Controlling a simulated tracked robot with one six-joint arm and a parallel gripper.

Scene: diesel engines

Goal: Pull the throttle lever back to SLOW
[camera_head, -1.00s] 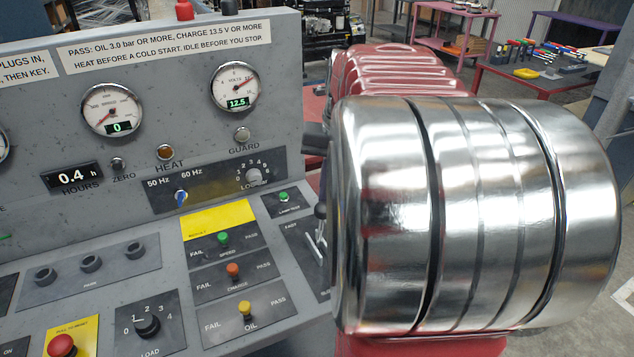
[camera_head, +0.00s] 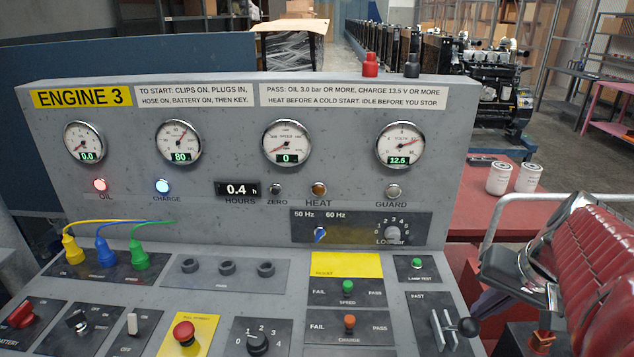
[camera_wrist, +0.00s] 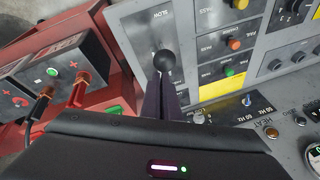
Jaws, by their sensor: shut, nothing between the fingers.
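The throttle lever has a black ball knob (camera_head: 467,327) and stands in a slotted plate (camera_head: 424,322) at the lower right of the panel. FAST is printed at that plate's far end. The wrist view shows the knob (camera_wrist: 164,61) from the opposite side, with SLOW printed beyond it. My gripper (camera_wrist: 161,82) has its dark purple fingers together and empty. Their tips are right by the knob on its FAST side; I cannot tell whether they touch. The fingers hide the lever's stem and part of the slot in the wrist view.
A red ribbed body (camera_head: 610,270) stands close to the panel's right. In the wrist view, dark boxes with red clamps (camera_wrist: 82,90) lie left of my fingers.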

